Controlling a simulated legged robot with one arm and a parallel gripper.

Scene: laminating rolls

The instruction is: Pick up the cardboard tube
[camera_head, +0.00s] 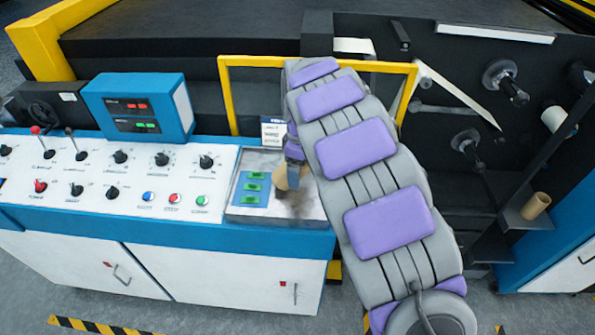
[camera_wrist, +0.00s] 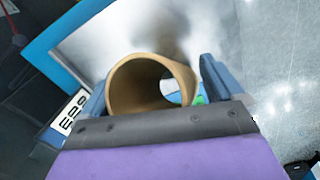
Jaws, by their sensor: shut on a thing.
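My gripper (camera_wrist: 155,88) is shut on a brown cardboard tube (camera_wrist: 124,88), with one blue-grey finger on each side of it. The wrist view looks into the tube's open end. In the head view the tube (camera_head: 283,178) shows as a small tan piece below my gripper (camera_head: 292,160), over the metal plate at the right end of the control console. My arm hides part of it. I cannot tell whether the tube touches the plate. A second tan tube (camera_head: 536,206) stands on a dark shelf at the far right.
The white and blue console (camera_head: 130,200) carries knobs, levers and buttons. A blue display box (camera_head: 138,108) stands at its back. A yellow frame (camera_head: 228,95) rises behind my arm. Dark machinery with roll holders (camera_head: 505,82) fills the right.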

